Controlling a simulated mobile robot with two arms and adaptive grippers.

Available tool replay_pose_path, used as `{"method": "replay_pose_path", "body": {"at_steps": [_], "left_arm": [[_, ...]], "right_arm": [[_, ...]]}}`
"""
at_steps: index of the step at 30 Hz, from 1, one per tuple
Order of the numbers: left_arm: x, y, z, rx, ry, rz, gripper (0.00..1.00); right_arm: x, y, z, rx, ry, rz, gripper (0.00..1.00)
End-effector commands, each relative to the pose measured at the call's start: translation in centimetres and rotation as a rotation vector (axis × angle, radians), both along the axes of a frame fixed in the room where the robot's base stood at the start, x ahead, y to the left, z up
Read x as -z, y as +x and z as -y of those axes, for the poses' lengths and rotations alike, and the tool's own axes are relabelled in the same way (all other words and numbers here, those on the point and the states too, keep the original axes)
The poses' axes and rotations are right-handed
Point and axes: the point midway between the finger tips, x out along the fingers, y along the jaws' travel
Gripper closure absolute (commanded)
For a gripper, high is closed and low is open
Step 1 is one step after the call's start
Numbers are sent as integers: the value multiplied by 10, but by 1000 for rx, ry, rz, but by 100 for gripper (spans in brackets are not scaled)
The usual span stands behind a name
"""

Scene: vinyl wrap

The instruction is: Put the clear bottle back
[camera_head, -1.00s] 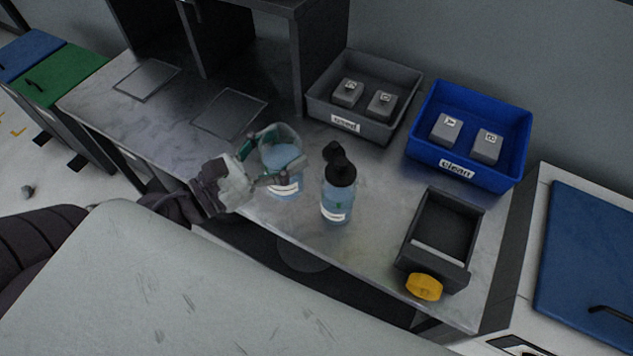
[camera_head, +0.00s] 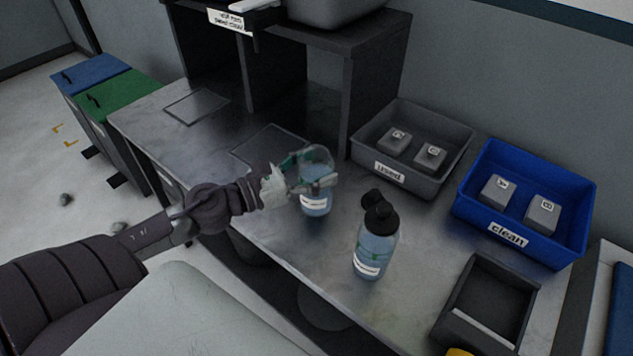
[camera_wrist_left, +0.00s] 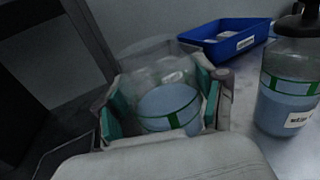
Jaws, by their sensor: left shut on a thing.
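The clear bottle (camera_head: 314,203) holds blue liquid and has a white label. It is upright over the bench, left of a second bottle; I cannot tell whether its base touches the bench. My left gripper (camera_head: 316,172) is shut around its upper part. In the left wrist view the clear bottle (camera_wrist_left: 168,105) shows between the green-padded fingers, its blue liquid and a green band visible. My right gripper is not in view.
A black-capped bottle (camera_head: 376,248) of blue liquid stands close to the right. A grey "used" bin (camera_head: 390,172), a blue "clean" bin (camera_head: 507,235) and a dark open box (camera_head: 448,325) are farther right. Flat square plates (camera_head: 197,106) lie left. A dark shelf (camera_head: 377,65) rises behind.

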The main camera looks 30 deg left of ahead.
Motion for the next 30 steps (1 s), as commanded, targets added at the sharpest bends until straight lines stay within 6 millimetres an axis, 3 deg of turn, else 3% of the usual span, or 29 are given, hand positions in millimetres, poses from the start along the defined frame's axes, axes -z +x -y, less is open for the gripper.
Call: {"method": "replay_pose_path", "body": {"at_steps": [6,18,19,23,30], "left_arm": [[31,0,1,-1,-4,1,88],[37,0,1,1,-2,1,88],[38,-1,1,1,-1,0,29],[37,-1,1,1,-1,0,7],[37,-1,1,1,-1,0,5]], "right_arm": [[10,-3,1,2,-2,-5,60],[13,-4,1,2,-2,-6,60],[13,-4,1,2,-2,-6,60],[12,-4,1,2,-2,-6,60],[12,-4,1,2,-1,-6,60]]}}
